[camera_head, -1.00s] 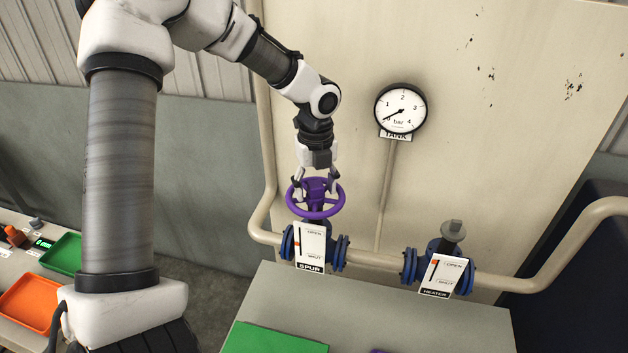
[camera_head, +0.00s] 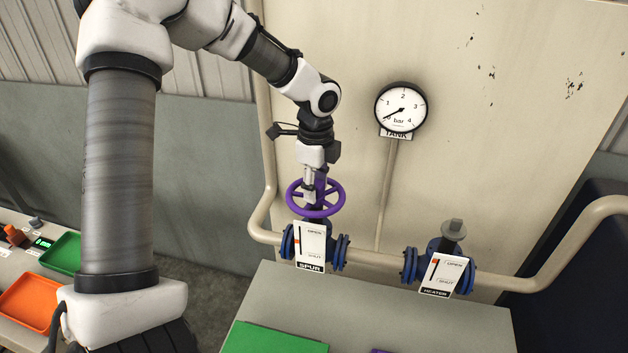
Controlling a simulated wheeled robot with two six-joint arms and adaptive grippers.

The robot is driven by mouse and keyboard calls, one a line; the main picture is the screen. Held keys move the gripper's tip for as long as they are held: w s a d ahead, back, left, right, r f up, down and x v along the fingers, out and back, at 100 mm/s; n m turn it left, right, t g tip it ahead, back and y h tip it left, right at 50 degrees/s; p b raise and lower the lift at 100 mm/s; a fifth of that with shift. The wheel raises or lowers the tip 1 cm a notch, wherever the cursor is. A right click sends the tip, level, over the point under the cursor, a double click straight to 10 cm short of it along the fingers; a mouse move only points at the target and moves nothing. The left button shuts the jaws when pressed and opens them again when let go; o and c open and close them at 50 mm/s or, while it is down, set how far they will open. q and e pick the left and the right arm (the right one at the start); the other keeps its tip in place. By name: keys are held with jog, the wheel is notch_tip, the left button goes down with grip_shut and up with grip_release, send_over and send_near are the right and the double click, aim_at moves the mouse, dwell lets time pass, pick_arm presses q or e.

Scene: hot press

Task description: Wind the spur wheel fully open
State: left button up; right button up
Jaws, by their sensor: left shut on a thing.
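The purple spur wheel (camera_head: 333,209) sits on top of the spur valve, above a white plate (camera_head: 312,243) marked OPEN at the top and SHUT lower down, with SPUR on its black base. A small orange mark shows at the plate's left side, at about mid-height. My left gripper (camera_head: 310,188) points down onto the wheel's middle and is shut on it. Its fingers are seen nearly edge-on, so the exact contact is partly hidden. My right gripper is out of view.
The heater valve (camera_head: 452,231) with its own plate stands to the right on the same pipe (camera_head: 375,257). A TANK gauge (camera_head: 401,107) is on the wall, its needle near the low end. A grey bench is in front; green and orange trays (camera_head: 30,304) lie left.

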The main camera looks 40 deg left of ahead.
pick_arm(q)
jog(key=n+b, duration=0.1)
jog(key=n, duration=0.6)
jog(key=shift+f, duration=0.2)
jog(key=shift+n+b, duration=0.35)
jog(key=shift+n, duration=0.65)
jog(key=shift+r+n, duration=0.15)
jog(key=shift+n, duration=0.65)
jog(key=shift+n+b, duration=0.5)
jog(key=shift+n, duration=0.4)
jog(key=n+b, duration=0.2)
jog(key=n, duration=0.3)
jog(key=n+b, duration=0.2)
jog(key=n, duration=0.3)
jog(key=n+b, duration=0.2)
jog(key=n, duration=0.3)
jog(key=shift+f+n+b, duration=0.3)
jog(key=shift+n+b, duration=0.05)
jog(key=shift+n, duration=0.05)
jog(key=shift+r+n+b, duration=0.1)
jog(key=shift+n+b, duration=0.2)
jog(key=shift+n, duration=0.6)
jog(key=shift+r+n, duration=0.2)
jog(key=shift+n, duration=0.1)
